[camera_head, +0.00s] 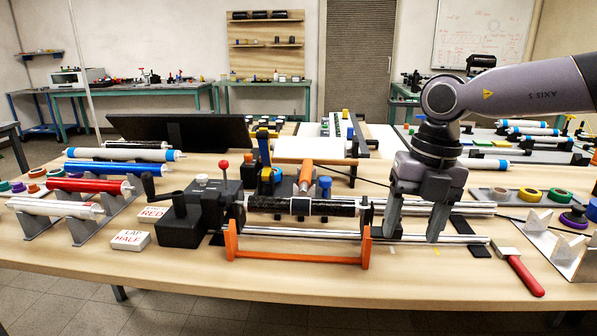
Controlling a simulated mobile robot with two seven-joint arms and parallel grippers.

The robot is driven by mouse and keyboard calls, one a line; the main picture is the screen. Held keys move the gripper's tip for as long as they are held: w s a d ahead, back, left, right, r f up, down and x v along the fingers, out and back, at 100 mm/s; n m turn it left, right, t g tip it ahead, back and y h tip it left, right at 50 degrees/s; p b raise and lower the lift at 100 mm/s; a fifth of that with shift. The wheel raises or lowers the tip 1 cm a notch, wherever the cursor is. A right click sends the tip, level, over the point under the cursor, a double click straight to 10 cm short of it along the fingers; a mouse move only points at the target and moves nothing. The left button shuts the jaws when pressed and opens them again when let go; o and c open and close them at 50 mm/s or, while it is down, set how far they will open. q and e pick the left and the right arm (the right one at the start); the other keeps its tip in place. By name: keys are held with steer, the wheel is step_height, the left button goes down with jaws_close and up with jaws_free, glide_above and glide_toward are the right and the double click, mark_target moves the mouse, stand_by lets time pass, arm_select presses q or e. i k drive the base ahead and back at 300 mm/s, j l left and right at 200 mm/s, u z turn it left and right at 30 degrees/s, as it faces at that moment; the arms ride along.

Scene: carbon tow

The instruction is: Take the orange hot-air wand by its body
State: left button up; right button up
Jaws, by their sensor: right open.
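The orange hot-air wand appears to be the short orange cylinder (306,175) behind the black tube (330,207) at the middle of the bench; its lower end is close to the tube, and I cannot tell whether they touch. My right gripper (413,232) comes in from the right and points down. Its fingers are apart, with nothing held between them, over the right part of the silver rails (465,240). It is to the right of the wand and clear of it. My left gripper is not in view.
An orange frame (300,257) stands in front of the tube. A black winding unit with a red-knobbed lever (223,164) stands left. A red-handled tool (525,276) lies at the right front. Coloured rollers (88,187) rest on stands at left. The front bench edge is mostly clear.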

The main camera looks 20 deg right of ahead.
mark_target(305, 175)
steer(key=i, duration=1.3)
